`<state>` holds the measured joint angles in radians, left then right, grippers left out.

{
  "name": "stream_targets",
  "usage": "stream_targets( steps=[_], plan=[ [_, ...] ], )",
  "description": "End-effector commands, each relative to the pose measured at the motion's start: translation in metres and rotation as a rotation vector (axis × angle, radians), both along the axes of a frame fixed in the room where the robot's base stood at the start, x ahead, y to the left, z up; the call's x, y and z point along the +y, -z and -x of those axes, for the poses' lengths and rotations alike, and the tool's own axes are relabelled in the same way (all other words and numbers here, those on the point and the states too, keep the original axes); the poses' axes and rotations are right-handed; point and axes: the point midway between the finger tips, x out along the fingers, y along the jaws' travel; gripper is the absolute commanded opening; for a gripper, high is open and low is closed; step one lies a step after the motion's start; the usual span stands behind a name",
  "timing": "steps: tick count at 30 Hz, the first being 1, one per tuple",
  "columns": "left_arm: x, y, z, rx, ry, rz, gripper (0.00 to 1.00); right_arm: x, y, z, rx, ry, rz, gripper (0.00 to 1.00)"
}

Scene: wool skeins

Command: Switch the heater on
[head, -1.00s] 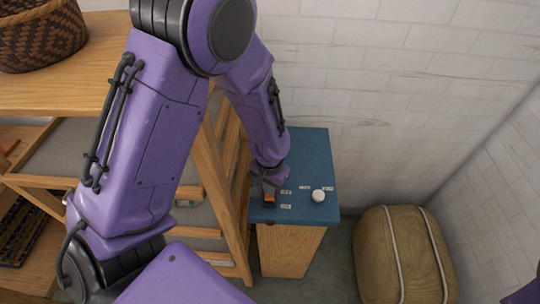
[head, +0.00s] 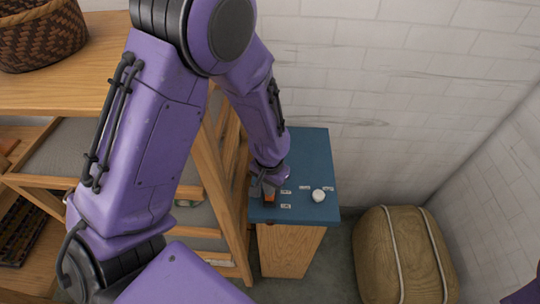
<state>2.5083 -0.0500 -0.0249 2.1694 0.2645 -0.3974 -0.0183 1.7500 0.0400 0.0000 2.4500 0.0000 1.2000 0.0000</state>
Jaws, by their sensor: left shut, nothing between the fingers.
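The heater's control panel is a blue top (head: 308,160) on a wooden stand (head: 288,250). It bears a small orange-red switch (head: 269,199), a white knob (head: 319,196) and several small white labels. My left gripper (head: 268,192) is shut and empty, pointing down at the switch. Its fingertips are at the switch and hide part of it; I cannot tell whether they touch it. The switch shows darker orange, and its position is not clear. My right gripper is not in view.
A wooden shelf unit (head: 105,60) with a woven basket (head: 42,32) stands at the left, close to the panel. A tan bundle with pale straps (head: 385,262) lies on the floor at the right. A white brick wall (head: 400,90) is behind.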

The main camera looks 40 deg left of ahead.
Motion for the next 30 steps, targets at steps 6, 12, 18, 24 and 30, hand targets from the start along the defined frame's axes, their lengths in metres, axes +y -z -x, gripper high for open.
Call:
stream_targets(
  steps=[6,12,18,24,30],
  plan=[
    [0.0000,0.0000,0.0000,0.000,0.000,0.000,0.00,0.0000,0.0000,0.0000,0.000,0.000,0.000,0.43],
    [0.0000,0.0001,0.0000,0.000,0.000,0.000,0.00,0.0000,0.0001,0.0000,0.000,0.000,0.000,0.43],
    [0.0000,0.0024,0.0000,0.000,0.000,0.000,0.00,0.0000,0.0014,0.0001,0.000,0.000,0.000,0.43],
    [0.0000,0.0055,0.0000,0.000,0.000,0.000,0.00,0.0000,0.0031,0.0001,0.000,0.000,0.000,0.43],
    [0.0000,0.0084,0.0000,0.000,0.000,0.000,0.00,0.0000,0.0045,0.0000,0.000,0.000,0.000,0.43]
  ],
)
